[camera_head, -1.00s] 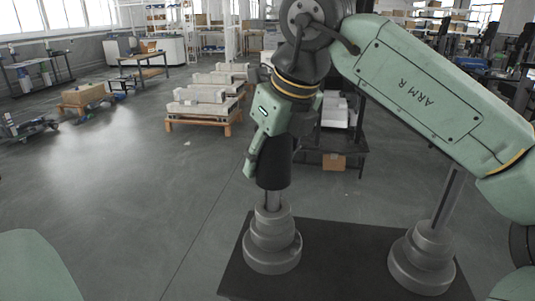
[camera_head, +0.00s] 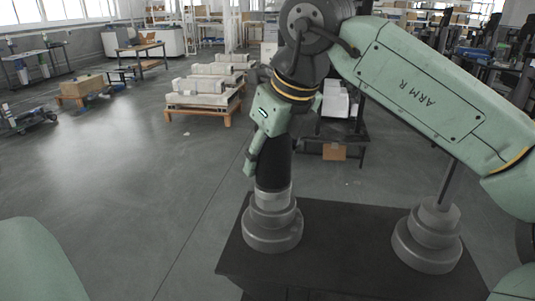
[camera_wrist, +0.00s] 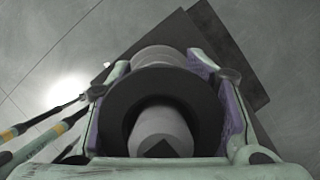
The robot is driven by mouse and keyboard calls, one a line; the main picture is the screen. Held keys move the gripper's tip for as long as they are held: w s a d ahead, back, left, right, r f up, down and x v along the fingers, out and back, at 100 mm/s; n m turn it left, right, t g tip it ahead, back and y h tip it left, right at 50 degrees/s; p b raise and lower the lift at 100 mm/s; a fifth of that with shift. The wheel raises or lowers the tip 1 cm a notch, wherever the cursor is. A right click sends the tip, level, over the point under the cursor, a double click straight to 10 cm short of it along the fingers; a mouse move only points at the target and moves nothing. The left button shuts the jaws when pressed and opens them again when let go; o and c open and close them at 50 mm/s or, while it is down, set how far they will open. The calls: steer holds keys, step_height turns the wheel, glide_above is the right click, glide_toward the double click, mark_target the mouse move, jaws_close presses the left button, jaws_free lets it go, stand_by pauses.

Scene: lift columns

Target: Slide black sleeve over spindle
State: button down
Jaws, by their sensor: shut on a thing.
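The black sleeve (camera_head: 273,168) is upright in my gripper (camera_head: 268,155), directly above the left stepped grey column (camera_head: 272,232). Its lower edge meets the column's narrow top tier, and no bare spindle shows between them. In the wrist view the sleeve (camera_wrist: 125,112) is a dark ring between the fingers of my gripper (camera_wrist: 165,100), which is shut on it. The pale tip of the spindle (camera_wrist: 160,122) shows inside the ring, so the sleeve is around the spindle. The exact gap between them is hard to tell.
A second stepped column (camera_head: 427,240) with a bare thin rod stands at the right of the same dark table (camera_head: 335,252). My forearm hangs over that side. Pallets with pale blocks (camera_head: 205,88) stand farther back.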

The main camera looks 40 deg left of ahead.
steer(key=shift+f, duration=0.1)
stand_by(0.3)
steer(key=c, duration=0.7)
jaws_free()
steer(key=v, duration=1.2)
